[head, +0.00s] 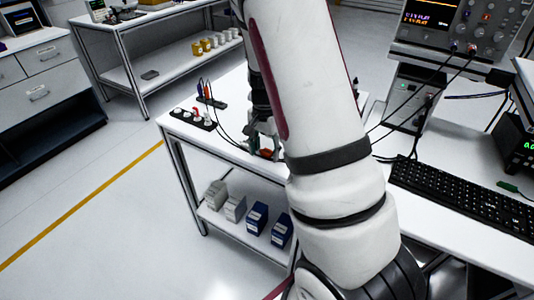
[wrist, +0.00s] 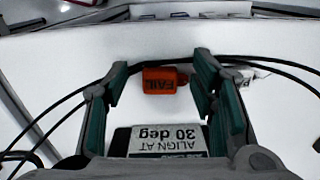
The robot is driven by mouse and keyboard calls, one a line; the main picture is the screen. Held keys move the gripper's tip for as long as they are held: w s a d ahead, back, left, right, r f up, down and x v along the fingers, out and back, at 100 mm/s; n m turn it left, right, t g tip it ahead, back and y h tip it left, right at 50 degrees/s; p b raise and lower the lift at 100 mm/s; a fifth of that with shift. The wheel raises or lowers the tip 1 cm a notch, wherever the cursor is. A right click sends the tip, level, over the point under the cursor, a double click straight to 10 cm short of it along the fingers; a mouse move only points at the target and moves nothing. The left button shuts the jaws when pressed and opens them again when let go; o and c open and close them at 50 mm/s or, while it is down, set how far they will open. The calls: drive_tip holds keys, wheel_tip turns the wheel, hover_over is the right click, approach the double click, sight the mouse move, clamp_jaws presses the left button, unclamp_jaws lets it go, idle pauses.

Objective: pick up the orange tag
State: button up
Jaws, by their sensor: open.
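The orange tag (wrist: 160,80) with dark "FAIL" lettering lies on the white table top in the wrist view. It appears between and beyond the fingertips of my gripper (wrist: 160,70). The green-padded fingers stand apart, one on each side of the tag, with clear gaps. Nothing is held. In the head view my gripper (head: 263,138) is low over the table, partly hidden by my arm, with a small patch of the orange tag (head: 266,153) at its tips. The exact height above the tag is hard to tell.
A dark block with a white "ALIGN AT 30 deg" label (wrist: 165,139) sits just below the tag in the wrist view. Black cables (wrist: 75,95) run on both sides. A black strip with knobs (head: 193,118) stands at the table's left edge. A keyboard (head: 465,200) lies right.

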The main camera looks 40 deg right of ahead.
drive_tip(key=c, duration=0.9)
